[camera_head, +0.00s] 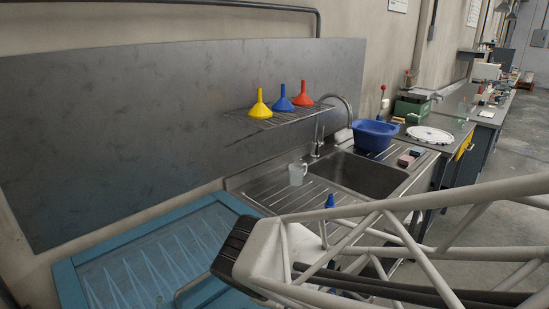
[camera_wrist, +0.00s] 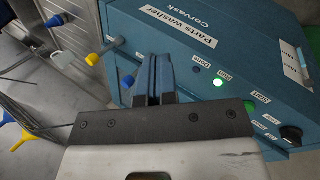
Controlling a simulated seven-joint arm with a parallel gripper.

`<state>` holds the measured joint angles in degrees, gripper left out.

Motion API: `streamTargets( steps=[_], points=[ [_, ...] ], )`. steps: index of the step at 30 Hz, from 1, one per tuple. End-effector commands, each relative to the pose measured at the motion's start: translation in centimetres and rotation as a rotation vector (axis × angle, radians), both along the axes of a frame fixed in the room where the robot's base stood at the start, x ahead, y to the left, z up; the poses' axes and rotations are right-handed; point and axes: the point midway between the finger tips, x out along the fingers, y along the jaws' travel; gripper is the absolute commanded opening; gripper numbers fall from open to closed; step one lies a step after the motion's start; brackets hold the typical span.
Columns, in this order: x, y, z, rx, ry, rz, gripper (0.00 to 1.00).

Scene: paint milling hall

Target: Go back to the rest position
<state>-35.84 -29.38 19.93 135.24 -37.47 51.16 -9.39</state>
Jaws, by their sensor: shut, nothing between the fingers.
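My gripper (camera_wrist: 154,79) shows in the wrist view with its two dark blue fingers pressed together and nothing between them. The fingers point at the front of a blue parts washer (camera_wrist: 190,22), and I cannot tell how far off they are. In the head view my white lattice arm crosses the lower right, and I cannot make out the gripper there.
In the head view a sink (camera_head: 365,174), a translucent mug (camera_head: 297,174), a blue tub (camera_head: 374,134) and a rack with yellow (camera_head: 260,106), blue (camera_head: 282,100) and red (camera_head: 303,97) funnels stand beyond my arm.

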Motion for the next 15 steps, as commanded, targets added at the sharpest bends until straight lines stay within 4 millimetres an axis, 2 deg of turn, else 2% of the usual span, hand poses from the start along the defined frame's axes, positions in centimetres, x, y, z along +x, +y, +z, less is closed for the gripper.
streamTargets(
  steps=[3, 15],
  points=[
    [-0.2, -2.1, 0.6, 0.051, 0.005, -0.104, 0.0],
    [-1.7, -7.8, 2.2, 0.222, 0.014, -0.429, 0.0]
  ],
)
